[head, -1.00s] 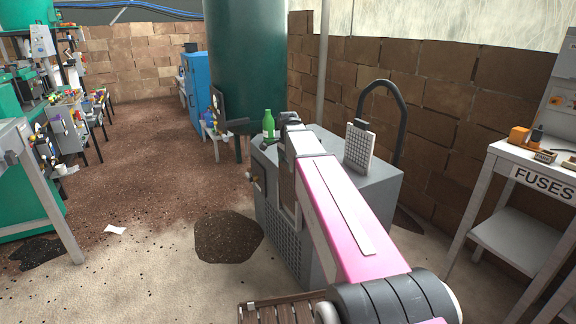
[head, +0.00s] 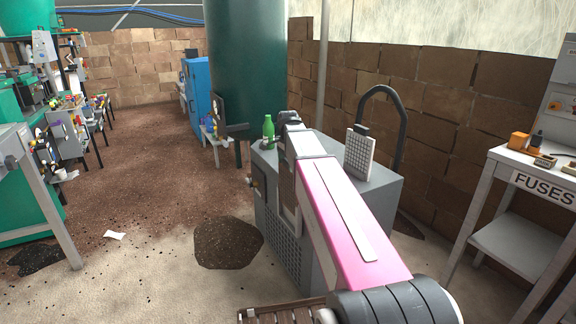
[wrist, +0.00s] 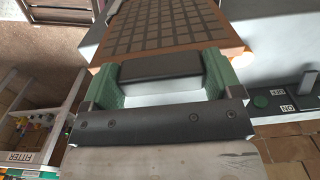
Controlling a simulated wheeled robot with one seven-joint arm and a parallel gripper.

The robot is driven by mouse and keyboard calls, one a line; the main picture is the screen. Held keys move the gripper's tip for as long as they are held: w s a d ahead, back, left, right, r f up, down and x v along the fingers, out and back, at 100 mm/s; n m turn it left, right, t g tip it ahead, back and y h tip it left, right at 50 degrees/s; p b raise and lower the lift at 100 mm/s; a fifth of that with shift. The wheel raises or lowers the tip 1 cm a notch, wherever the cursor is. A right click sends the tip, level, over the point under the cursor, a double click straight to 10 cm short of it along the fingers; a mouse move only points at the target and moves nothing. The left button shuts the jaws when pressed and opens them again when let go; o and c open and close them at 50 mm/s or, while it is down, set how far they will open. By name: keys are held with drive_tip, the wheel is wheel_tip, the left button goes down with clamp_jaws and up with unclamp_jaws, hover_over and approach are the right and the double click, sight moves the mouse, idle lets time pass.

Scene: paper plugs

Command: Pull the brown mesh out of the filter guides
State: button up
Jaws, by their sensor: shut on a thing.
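My gripper (wrist: 158,78) is shut on the dark handle block (wrist: 158,66) of the brown mesh, with a green finger pad on either side of it. The brown mesh (wrist: 165,28) is a flat brown-framed panel with a dark grid, reaching away from the fingers at the top of the wrist view. The fingertips are hidden there. I cannot tell whether the mesh is inside the filter guides.
A pale mesh panel (head: 360,153) stands upright on the machine, beside a black curved hose (head: 398,110). A green bottle (head: 268,128) stands at its back left. A table marked FUSES (head: 543,187) is at the right.

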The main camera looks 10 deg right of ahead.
drive_tip(key=shift+r, duration=5)
drive_tip(key=shift+r, duration=1.45)
